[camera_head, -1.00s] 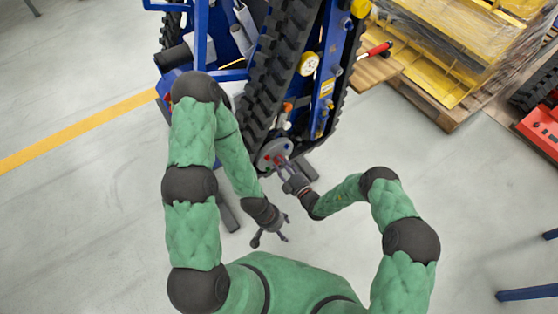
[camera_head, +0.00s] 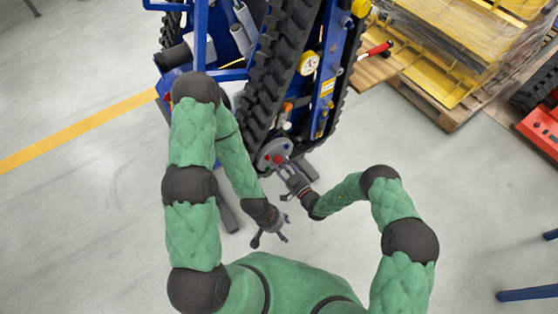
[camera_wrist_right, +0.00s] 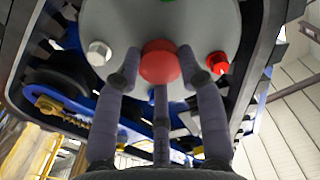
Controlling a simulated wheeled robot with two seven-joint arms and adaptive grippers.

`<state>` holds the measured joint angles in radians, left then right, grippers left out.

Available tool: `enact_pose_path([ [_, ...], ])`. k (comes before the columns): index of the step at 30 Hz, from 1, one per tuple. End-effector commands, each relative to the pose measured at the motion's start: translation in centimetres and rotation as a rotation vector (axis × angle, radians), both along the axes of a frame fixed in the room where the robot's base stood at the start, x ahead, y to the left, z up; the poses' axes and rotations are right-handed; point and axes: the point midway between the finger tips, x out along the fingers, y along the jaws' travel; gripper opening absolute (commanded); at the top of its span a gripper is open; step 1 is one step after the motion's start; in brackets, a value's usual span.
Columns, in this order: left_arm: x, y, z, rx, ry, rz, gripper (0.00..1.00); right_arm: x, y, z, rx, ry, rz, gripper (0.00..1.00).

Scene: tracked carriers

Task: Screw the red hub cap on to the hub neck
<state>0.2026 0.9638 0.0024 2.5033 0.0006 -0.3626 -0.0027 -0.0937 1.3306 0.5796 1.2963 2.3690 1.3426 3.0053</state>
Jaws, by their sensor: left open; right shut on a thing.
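The red hub cap (camera_wrist_right: 160,62) sits between the fingertips of my right gripper (camera_wrist_right: 158,75), in front of the middle of the grey hub disc (camera_wrist_right: 120,20) in the right wrist view. My right gripper, also in the head view (camera_head: 284,165), is shut on the cap. The hub neck is hidden behind the cap, so I cannot tell how far the cap is on. My left gripper (camera_head: 270,238) is open and empty, apart from the carrier, low in the head view.
The blue tracked carrier (camera_head: 325,75) with its black track (camera_head: 272,70) stands ahead. A red fitting (camera_wrist_right: 217,62) and a white bolt (camera_wrist_right: 98,52) stick out of the disc beside the cap. A pallet with yellow parts (camera_head: 430,70) is at the right. Floor at left is clear.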

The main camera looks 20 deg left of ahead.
Motion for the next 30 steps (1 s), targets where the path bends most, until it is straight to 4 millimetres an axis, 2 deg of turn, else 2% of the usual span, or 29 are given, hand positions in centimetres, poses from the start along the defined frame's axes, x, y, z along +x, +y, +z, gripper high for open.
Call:
enact_pose_path([
  [1, 0.00, 0.00, 0.00, 0.000, 0.000, 0.000, 0.63, 0.04, -0.04, 0.01, 0.001, -0.001, -0.001, 0.12],
  [2, 0.00, 0.00, 0.00, 0.000, 0.000, 0.000, 0.63, 0.04, -0.05, 0.01, 0.000, -0.001, -0.001, 0.48],
  [3, 0.00, 0.00, 0.00, 0.000, 0.000, 0.000, 0.63, 0.04, -0.04, 0.01, -0.001, -0.001, -0.001, 0.59],
  [4, 0.00, 0.00, 0.00, 0.000, 0.000, 0.000, 0.63, 0.03, -0.04, 0.00, -0.001, -0.001, -0.001, 0.63],
  [16, 0.00, 0.00, 0.04, 0.000, 0.000, 0.000, 0.63, -0.02, -0.01, 0.00, -0.034, -0.043, 0.000, 0.63],
  [30, 0.00, 0.01, 0.32, 0.000, 0.000, 0.000, 0.63, -0.01, -0.02, 0.03, -0.368, -0.472, 0.001, 0.63],
])
